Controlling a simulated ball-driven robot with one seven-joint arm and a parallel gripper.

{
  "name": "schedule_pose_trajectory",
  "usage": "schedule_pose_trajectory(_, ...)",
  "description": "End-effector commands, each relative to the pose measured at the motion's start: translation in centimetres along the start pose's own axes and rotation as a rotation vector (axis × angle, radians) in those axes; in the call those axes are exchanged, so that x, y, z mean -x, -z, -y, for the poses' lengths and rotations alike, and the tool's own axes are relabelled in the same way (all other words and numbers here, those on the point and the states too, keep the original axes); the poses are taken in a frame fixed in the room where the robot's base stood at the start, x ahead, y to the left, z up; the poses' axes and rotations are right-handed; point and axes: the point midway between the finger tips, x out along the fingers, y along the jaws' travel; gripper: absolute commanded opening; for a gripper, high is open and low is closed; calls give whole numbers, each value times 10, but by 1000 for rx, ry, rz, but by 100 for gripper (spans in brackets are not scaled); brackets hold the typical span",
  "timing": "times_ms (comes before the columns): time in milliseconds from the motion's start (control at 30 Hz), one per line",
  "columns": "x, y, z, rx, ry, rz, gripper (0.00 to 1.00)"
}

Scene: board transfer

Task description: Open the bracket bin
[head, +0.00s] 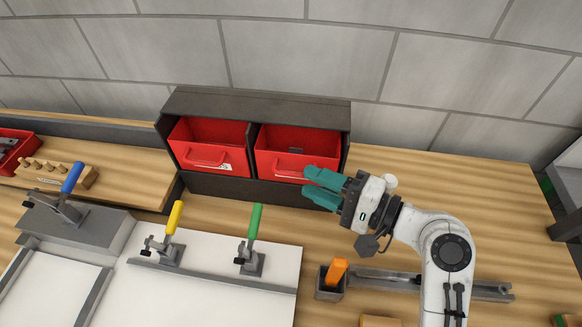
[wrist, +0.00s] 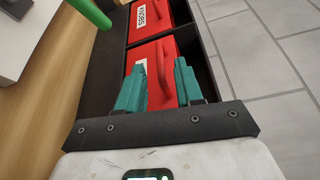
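Two red bins sit side by side in a dark rack. The left bin (head: 208,135) has a label that seems to read KNOBS in the wrist view (wrist: 141,15). The right bin (head: 295,140) has a grey piece inside; its label in the wrist view is partly hidden by a finger, so I cannot read it fully. My gripper (head: 308,181) is open at the right bin's front, its teal fingers pointing left. In the wrist view the right bin's red handle (wrist: 160,62) shows between the open fingertips (wrist: 160,80); I cannot tell whether they touch it.
The dark rack (head: 258,104) stands against a grey block wall. In front are a white board (head: 220,295) with yellow-handled (head: 174,217) and green-handled (head: 254,222) clamps, and an orange-handled item (head: 337,270) in a grey holder. A blue-handled clamp (head: 72,178) is at left. Bench right of the rack is mostly clear.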

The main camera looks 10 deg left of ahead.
Motion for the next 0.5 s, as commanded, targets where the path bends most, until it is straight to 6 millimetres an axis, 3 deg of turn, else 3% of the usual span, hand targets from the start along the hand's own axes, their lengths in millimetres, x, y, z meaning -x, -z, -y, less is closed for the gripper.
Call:
schedule_pose_trajectory(200, -36, -1, 2, 1, -1, 3, 36)
schedule_pose_trajectory(500, -55, 0, 0, 1, -1, 1, 36)
